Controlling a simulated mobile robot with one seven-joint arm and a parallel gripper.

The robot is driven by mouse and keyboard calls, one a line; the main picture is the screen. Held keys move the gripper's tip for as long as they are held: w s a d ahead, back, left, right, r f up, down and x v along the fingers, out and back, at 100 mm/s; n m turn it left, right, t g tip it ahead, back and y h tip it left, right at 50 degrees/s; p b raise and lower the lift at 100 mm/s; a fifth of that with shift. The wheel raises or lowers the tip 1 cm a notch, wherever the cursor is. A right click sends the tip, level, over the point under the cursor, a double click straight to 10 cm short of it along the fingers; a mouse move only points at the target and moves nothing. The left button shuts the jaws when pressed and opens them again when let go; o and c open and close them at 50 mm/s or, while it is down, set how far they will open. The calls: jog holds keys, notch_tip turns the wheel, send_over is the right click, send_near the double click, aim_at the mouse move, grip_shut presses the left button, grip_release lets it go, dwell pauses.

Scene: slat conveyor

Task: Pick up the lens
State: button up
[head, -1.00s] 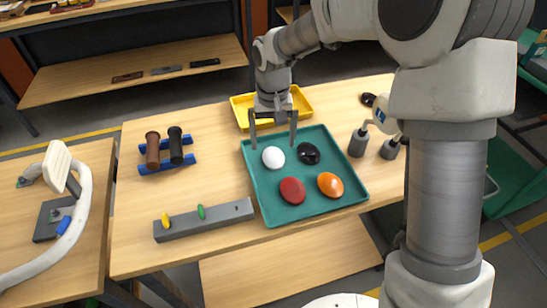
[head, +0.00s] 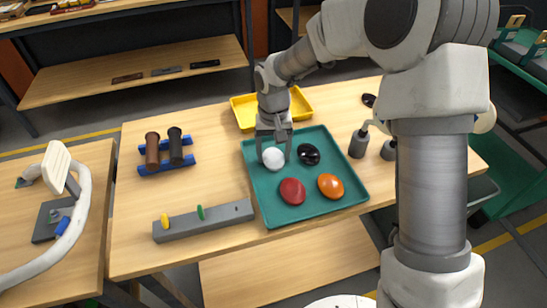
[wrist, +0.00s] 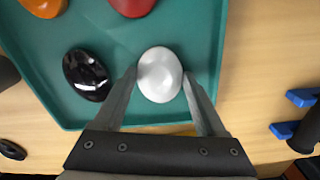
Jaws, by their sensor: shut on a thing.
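The likely lens is a smooth white oval piece (head: 273,159) in the green tray (head: 262,203); no other thing is marked as the lens. My gripper (head: 273,146) is down at the white piece, with a finger on each side of it. In the wrist view the white piece (wrist: 160,75) sits between the fingertips (wrist: 159,77), which are shut on it. It appears to be still in the tray; I cannot tell whether it touches the floor.
The tray also holds a black oval (head: 308,154), a red oval (head: 292,191) and an orange oval (head: 330,186). A yellow bin (head: 240,113) stands behind it. A grey bar with pegs (head: 222,218) and a blue rack with rollers (head: 166,167) lie to the left.

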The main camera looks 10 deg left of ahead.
aim_at(274, 157)
jog(key=c, duration=0.3)
jog(key=shift+r, duration=0.15)
jog(key=shift+r, duration=0.3)
notch_tip(274, 157, up, 4)
jog(key=shift+s+f, duration=0.1)
jog(key=shift+f, duration=0.1)
jog(key=s+d+r+p, duration=0.1)
jog(key=s+d+r, duration=0.4)
jog(key=s, duration=0.5)
notch_tip(274, 157, up, 2)
jog(key=shift+d+r, duration=0.15)
jog(key=shift+r, duration=0.05)
jog(key=shift+d, duration=0.1)
